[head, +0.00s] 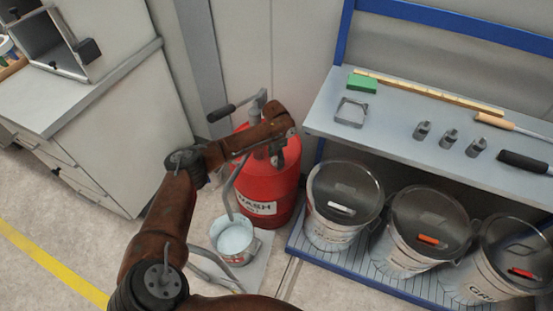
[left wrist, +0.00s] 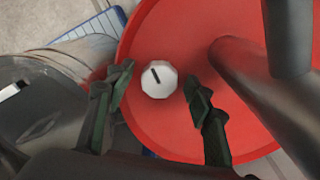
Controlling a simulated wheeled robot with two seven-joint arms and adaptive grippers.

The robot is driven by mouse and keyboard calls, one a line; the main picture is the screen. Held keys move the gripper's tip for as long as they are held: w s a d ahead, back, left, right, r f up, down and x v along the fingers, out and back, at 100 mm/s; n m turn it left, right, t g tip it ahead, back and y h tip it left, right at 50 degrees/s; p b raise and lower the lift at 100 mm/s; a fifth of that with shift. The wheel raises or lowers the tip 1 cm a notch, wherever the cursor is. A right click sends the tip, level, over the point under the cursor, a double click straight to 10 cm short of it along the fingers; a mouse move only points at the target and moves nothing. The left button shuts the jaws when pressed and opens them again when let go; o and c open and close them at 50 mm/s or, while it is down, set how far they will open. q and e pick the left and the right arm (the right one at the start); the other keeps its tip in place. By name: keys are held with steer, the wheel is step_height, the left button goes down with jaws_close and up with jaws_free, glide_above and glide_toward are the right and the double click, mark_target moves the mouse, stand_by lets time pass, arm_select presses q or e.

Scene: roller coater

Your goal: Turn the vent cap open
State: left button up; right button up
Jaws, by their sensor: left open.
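The vent cap (left wrist: 159,82) is a white faceted knob with a dark line on its top, set on the red lid of the wash drum (head: 262,192). The line runs slightly tilted, nearly up and down in the left wrist view. My left gripper (head: 283,150) is over the drum top, its arm reaching in across the head view. In the left wrist view my left gripper (left wrist: 158,78) is open, one finger on each side of the cap, with visible gaps to it. In the head view the cap is hidden behind my gripper. My right gripper is not in view.
A pump with a dark-gripped handle (head: 222,113) rises from the drum; its thick pipe (left wrist: 270,85) stands close right of my fingers. A small bucket (head: 235,240) sits in front. Lidded pails (head: 342,205) stand at right below a shelf (head: 390,125).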

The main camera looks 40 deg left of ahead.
arm_select(q)
steer(key=c, duration=1.1)
steer(key=shift+c, duration=0.3)
steer(key=shift+r, duration=0.1)
